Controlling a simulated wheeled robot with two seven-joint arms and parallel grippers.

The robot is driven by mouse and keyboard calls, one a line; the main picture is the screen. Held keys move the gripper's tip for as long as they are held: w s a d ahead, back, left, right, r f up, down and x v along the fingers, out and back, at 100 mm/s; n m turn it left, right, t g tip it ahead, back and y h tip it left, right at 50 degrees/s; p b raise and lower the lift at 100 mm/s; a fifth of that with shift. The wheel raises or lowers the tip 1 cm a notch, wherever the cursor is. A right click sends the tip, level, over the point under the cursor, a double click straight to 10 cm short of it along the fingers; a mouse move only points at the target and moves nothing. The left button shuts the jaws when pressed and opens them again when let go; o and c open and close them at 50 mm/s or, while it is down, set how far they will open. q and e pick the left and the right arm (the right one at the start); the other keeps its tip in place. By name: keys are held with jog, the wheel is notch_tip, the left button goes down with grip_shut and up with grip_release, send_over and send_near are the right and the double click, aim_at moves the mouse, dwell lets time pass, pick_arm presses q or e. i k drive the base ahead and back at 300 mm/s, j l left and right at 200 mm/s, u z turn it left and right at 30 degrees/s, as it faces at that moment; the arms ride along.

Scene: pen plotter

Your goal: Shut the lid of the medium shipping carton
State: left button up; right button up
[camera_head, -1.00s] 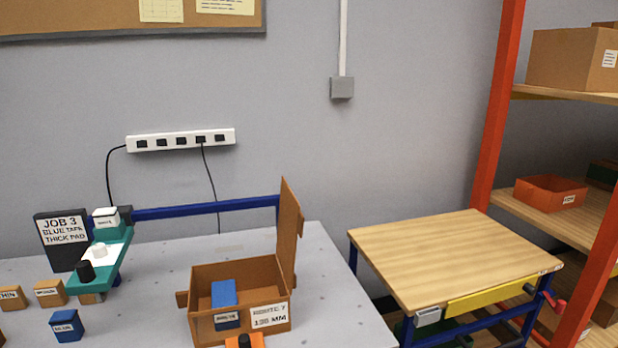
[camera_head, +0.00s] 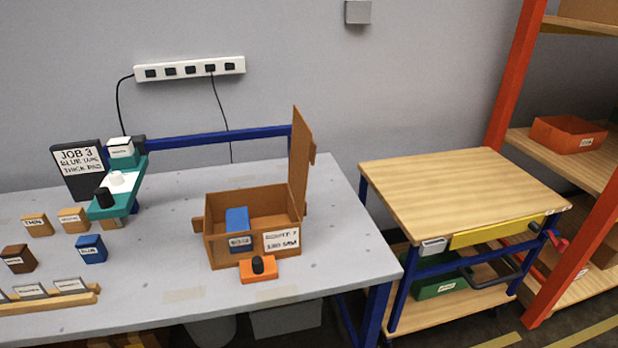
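The medium shipping carton (camera_head: 222,251) is an open brown box on the grey table. Its lid (camera_head: 300,160) stands upright, hinged at the carton's right side. A blue block (camera_head: 237,222) sits inside, and a white label is on the carton's front. An orange piece with a black knob (camera_head: 259,269) stands on the table just in front of the carton. Neither of my grippers shows in the head view.
A teal plotter arm (camera_head: 122,190) and a Job 3 sign (camera_head: 78,168) stand to the left, with several small blocks near them. A wooden-topped cart (camera_head: 460,200) is right of the table, beside an orange-framed shelf (camera_head: 515,80). The table right of the carton is clear.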

aim_at(303, 149)
jog(key=k+l, duration=0.1)
jog(key=l, duration=0.5)
jog(key=k+l, duration=0.1)
jog(key=l, duration=0.55)
